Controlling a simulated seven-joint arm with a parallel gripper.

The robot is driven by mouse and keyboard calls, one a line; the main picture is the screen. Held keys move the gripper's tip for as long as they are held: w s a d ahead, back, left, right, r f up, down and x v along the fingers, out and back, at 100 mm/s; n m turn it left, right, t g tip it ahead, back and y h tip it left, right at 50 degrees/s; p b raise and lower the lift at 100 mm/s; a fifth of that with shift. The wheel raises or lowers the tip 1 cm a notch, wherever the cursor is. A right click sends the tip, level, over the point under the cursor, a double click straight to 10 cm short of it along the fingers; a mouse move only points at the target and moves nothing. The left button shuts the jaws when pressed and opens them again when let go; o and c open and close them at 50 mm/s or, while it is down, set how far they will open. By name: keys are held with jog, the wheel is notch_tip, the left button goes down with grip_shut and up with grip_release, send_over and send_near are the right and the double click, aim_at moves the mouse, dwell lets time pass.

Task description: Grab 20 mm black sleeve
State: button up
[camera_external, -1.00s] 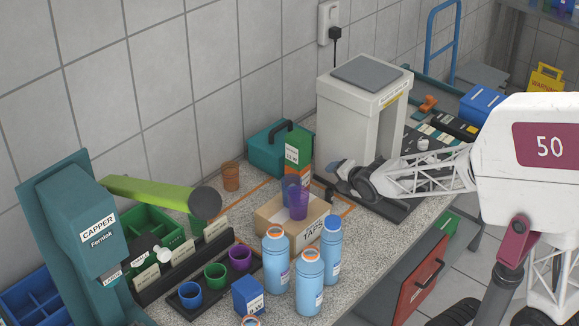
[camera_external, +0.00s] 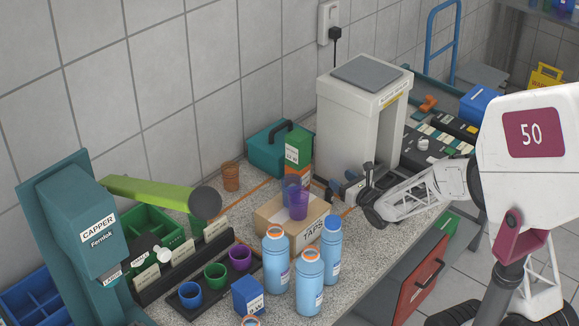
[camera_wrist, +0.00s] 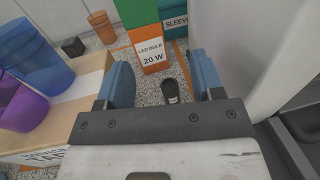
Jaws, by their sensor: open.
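A small black sleeve (camera_wrist: 170,91) with a pale mark stands on the speckled bench in the wrist view, in the gap ahead of my fingers. I cannot read its size. My gripper (camera_wrist: 163,78) is open and empty, with one blue finger on each side of the sleeve in that view; I cannot tell how far ahead the sleeve is. In the external view my gripper (camera_external: 350,182) is low beside the white stand, right of the cardboard box. The sleeve cannot be made out there.
The tall white stand (camera_external: 350,120) is close on the right. The LED bulb box (camera_wrist: 150,48) and teal sleeve case (camera_wrist: 176,24) stand behind. A small black block (camera_wrist: 73,46) sits farther left.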

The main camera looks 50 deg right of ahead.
aim_at(332, 193)
jog(key=shift+f, duration=0.1)
dwell(0.3)
notch_tip(332, 193, down, 8)
jog(key=shift+f, duration=0.15)
jog(key=shift+w+d+r, duration=0.1)
jog(key=shift+w+r, duration=0.1)
jog(key=shift+w, duration=0.35)
jog(key=shift+w+d, duration=0.15)
jog(key=shift+w, duration=0.55)
jog(key=shift+w, duration=0.1)
jog(key=shift+w+d, duration=0.2)
jog(key=shift+w, duration=1)
jog(key=shift+w+d, duration=0.15)
jog(key=shift+w, duration=1)
jog(key=c, duration=1)
